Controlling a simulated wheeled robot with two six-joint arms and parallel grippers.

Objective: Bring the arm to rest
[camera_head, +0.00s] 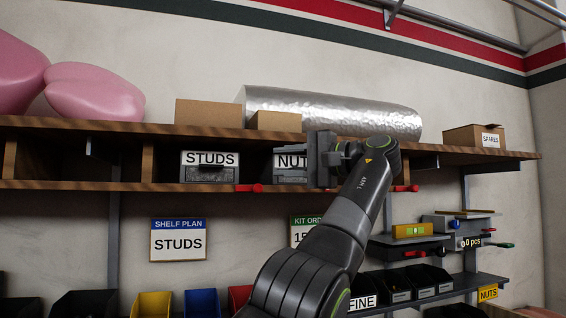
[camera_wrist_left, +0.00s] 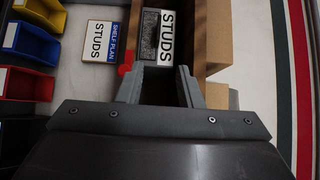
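My left arm (camera_head: 345,215) rises from the bottom of the head view and bends at the shelf. Its gripper (camera_head: 316,160) is in front of the shelf and covers part of the NUTS bin (camera_head: 288,162). In the left wrist view the two fingers (camera_wrist_left: 160,85) stand apart with a dark gap between them, and I see nothing clamped. The STUDS bin (camera_head: 209,166) sits on the shelf left of the gripper, apart from it; it also shows beyond the fingertips in the wrist view (camera_wrist_left: 158,38). My right gripper is not in view.
The wooden shelf (camera_head: 80,186) with red clips (camera_head: 248,188) runs close by the gripper. Cardboard boxes (camera_head: 208,113) and a silver roll (camera_head: 335,112) lie on top. A SHELF PLAN sign (camera_head: 178,240) hangs below. Coloured bins (camera_head: 152,304) line the bottom left.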

